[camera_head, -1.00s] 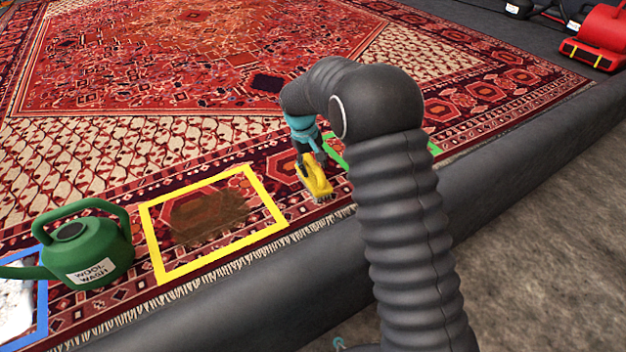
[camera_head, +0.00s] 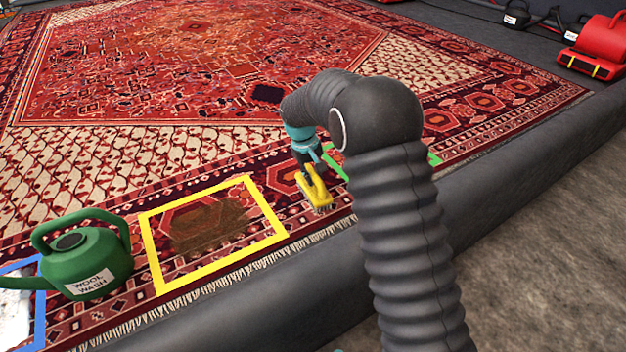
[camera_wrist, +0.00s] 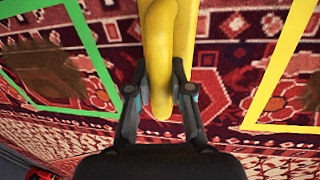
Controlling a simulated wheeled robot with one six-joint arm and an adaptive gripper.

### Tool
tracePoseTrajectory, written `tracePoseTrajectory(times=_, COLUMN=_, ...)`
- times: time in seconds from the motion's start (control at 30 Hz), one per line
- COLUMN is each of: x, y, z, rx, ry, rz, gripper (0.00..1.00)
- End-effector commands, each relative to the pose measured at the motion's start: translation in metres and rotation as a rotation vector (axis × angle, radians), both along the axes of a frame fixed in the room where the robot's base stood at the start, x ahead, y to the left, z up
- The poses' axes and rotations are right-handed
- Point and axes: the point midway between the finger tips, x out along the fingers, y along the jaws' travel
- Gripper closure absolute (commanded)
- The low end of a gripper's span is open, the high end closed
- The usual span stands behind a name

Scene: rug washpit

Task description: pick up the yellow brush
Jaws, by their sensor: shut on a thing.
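The yellow brush (camera_head: 316,190) is in my gripper (camera_head: 308,168), just right of the yellow frame in the head view. Its bristles point down at the rug; whether they touch it I cannot tell. In the wrist view, the yellow handle (camera_wrist: 160,60) runs between the two fingers of my gripper (camera_wrist: 162,88), which are shut on it. The bristles are hidden in the wrist view.
A yellow frame (camera_head: 157,262) around a brown stain lies left of the brush. A green frame (camera_wrist: 92,48) lies on its other side, partly behind my arm. A green watering can (camera_head: 92,262) labelled "WOOL WASH" stands at left, beside a blue frame (camera_head: 40,318).

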Motion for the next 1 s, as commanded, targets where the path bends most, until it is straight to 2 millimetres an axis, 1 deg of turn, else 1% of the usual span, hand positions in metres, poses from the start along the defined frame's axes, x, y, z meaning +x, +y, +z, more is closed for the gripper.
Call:
tracePoseTrajectory(times=0.17, x=0.001, y=0.0, z=0.016, rx=0.001, ry=-0.003, rz=0.001, gripper=1.0)
tracePoseTrajectory(times=0.33, x=0.001, y=0.0, z=0.043, rx=0.001, ry=-0.004, rz=0.0, gripper=1.0)
tracePoseTrajectory(times=0.47, x=-0.008, y=-0.027, z=0.058, rx=0.0, ry=-0.002, rz=-0.004, gripper=1.0)
tracePoseTrajectory(times=0.6, x=-0.018, y=-0.056, z=0.076, rx=0.001, ry=-0.003, rz=-0.005, gripper=1.0)
tracePoseTrajectory(times=0.7, x=-0.024, y=-0.074, z=0.087, rx=0.0, ry=-0.003, rz=-0.004, gripper=1.0)
tracePoseTrajectory(times=0.83, x=-0.031, y=-0.092, z=0.098, rx=0.0, ry=-0.003, rz=-0.003, gripper=1.0)
tracePoseTrajectory(times=1.0, x=-0.036, y=-0.106, z=0.106, rx=0.001, ry=-0.001, rz=-0.001, gripper=1.0)
